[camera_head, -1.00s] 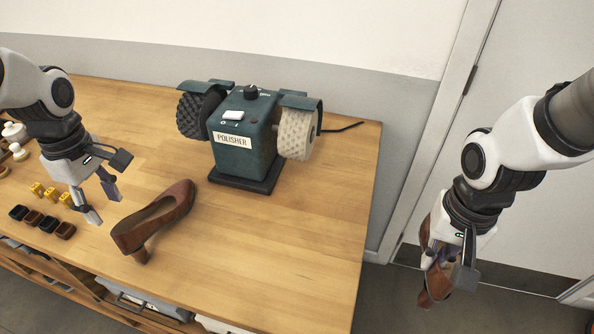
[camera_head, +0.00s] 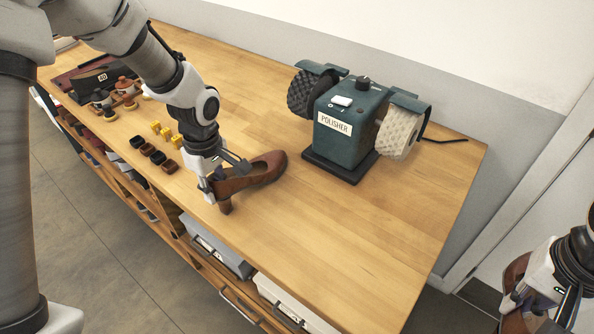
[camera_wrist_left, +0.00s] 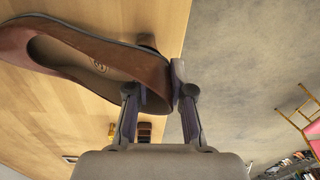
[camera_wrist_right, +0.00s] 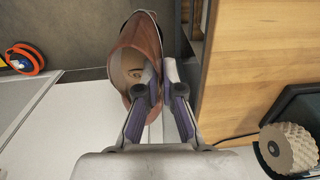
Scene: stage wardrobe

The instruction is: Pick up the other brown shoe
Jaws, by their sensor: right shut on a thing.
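A brown heeled shoe (camera_head: 262,172) stands on the wooden table, toe pointing away to the right. My left gripper (camera_head: 212,190) is at its heel end. In the left wrist view, the fingers of my left gripper (camera_wrist_left: 158,92) are apart and straddle the back wall of this shoe (camera_wrist_left: 85,50), one finger over the inside and one outside. My right gripper (camera_wrist_right: 158,85) is shut on the matching brown shoe (camera_wrist_right: 138,45), held off the table's right end. That shoe shows partly at the right edge of the head view (camera_head: 515,272), where the gripper partly covers it.
A green polisher (camera_head: 345,125) with two brush wheels stands behind the shoe. Yellow pieces (camera_head: 165,130) and small dark brushes (camera_head: 153,152) lie left of my left gripper. The table (camera_head: 340,240) is clear in front of the polisher. Grey bins (camera_head: 215,245) sit below.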

